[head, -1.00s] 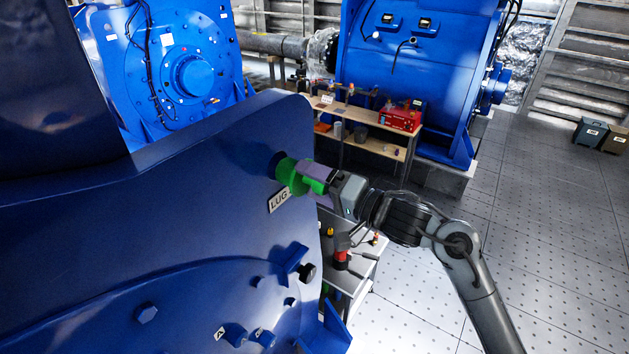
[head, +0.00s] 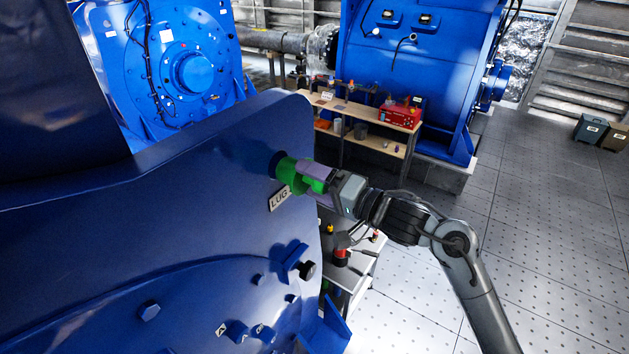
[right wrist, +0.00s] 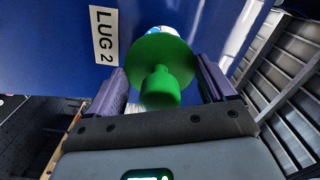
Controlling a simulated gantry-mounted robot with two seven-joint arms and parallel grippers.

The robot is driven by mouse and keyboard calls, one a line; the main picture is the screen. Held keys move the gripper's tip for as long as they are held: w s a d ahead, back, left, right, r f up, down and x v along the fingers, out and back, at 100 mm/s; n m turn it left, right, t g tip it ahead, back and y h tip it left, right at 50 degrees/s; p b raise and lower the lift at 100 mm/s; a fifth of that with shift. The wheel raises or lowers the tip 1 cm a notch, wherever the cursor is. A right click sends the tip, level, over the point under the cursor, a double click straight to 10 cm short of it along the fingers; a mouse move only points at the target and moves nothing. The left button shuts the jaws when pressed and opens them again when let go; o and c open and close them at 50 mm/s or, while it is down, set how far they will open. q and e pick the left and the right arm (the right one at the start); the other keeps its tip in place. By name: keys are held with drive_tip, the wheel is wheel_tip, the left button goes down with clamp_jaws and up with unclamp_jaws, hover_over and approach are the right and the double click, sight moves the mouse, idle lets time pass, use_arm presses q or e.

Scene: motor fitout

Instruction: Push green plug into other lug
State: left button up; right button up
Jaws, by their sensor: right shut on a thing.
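The green plug (head: 288,175) has a wide round flange and a narrower knob, seen in the right wrist view (right wrist: 162,75). My right gripper (head: 316,178) is shut on the knob, with one purple finger on each side in the right wrist view (right wrist: 160,88). The flange is at the dark round lug opening (head: 274,163) in the blue housing (head: 180,210). A bright blue-and-white patch shows behind the flange; how deep the plug sits is hidden. A "LUG 2" label (right wrist: 104,35) is beside it. My left gripper is not in view.
The blue housing fills the left, with bolts and a bracket (head: 292,262) below the lug. A small cart (head: 350,270) with tools stands below my right gripper. A wooden workbench (head: 365,115) with a red toolbox (head: 400,115) is behind.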

sight(302, 177)
idle(0.5)
drive_tip(key=shift+w+a, duration=0.3)
drive_tip(key=shift+a, duration=0.2)
drive_tip(key=shift+x, duration=0.85)
drive_tip(key=shift+x, duration=1.15)
drive_tip(key=shift+w+a, duration=0.3)
drive_tip(key=shift+a, duration=0.1)
drive_tip(key=o, duration=1)
